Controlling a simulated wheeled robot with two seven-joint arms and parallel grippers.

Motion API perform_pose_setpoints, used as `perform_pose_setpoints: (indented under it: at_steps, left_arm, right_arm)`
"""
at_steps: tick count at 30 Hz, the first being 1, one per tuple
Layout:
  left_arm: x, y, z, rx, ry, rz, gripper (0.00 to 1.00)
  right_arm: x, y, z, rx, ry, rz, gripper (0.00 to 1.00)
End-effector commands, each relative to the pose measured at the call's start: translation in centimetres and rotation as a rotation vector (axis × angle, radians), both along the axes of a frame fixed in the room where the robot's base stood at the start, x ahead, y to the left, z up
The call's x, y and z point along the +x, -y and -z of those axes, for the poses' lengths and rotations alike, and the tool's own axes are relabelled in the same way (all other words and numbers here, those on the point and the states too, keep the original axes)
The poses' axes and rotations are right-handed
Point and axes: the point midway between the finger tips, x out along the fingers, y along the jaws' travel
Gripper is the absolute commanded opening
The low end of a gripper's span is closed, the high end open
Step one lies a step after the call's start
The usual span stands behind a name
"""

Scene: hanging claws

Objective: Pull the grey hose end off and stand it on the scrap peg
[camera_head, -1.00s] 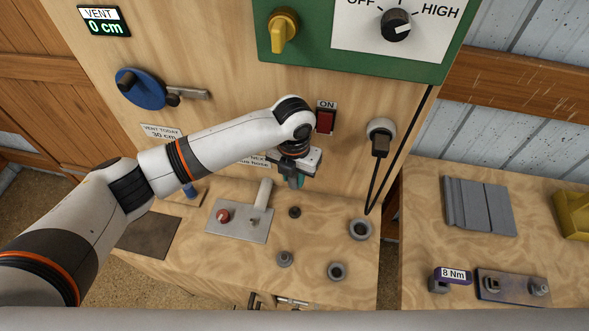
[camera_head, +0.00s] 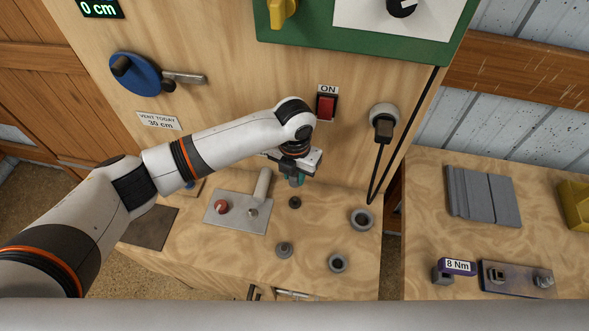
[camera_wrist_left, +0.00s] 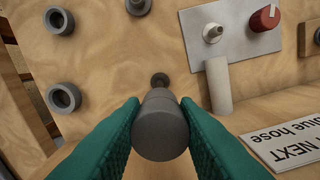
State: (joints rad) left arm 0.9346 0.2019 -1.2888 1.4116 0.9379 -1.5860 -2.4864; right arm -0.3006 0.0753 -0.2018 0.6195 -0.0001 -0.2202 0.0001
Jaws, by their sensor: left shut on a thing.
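My left gripper (camera_head: 298,181) points down over the wooden bench, near the board. In the left wrist view its teal fingers (camera_wrist_left: 160,132) are shut on a grey cylinder, the grey hose end (camera_wrist_left: 160,122). In the head view the gripper hides most of it. A small dark round peg (camera_head: 295,202) stands on the bench just in front of the gripper. In the left wrist view the peg (camera_wrist_left: 160,79) shows just beyond the cylinder's far end. I cannot tell whether they touch. No label on the peg is readable.
Left of the peg is a metal plate (camera_head: 237,222) with a red knob (camera_head: 221,206) and a pale upright cylinder (camera_head: 262,186). A grey fitting (camera_head: 285,249) and two grey rings (camera_head: 361,219) (camera_head: 338,263) stand in front and right. A black cable (camera_head: 376,185) hangs at the right.

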Motion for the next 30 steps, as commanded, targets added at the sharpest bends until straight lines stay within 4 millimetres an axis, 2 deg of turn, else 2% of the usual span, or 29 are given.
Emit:
perform_pose_setpoints:
  at_steps: [3, 18, 30]
  left_arm:
    - [0.0, 0.0, 1.6, 0.000, -0.001, 0.000, 0.00]
    - [0.0, 0.0, 6.3, 0.001, 0.000, -0.001, 0.00]
    - [0.0, 0.0, 7.4, 0.001, 0.000, 0.000, 0.00]
  right_arm:
    - [0.0, 0.2, 1.1, -0.002, 0.000, -0.001, 0.36]
    - [0.0, 0.6, 4.2, -0.007, 0.001, 0.001, 0.36]
    - [0.1, 0.6, 4.9, -0.007, 0.001, 0.001, 0.36]
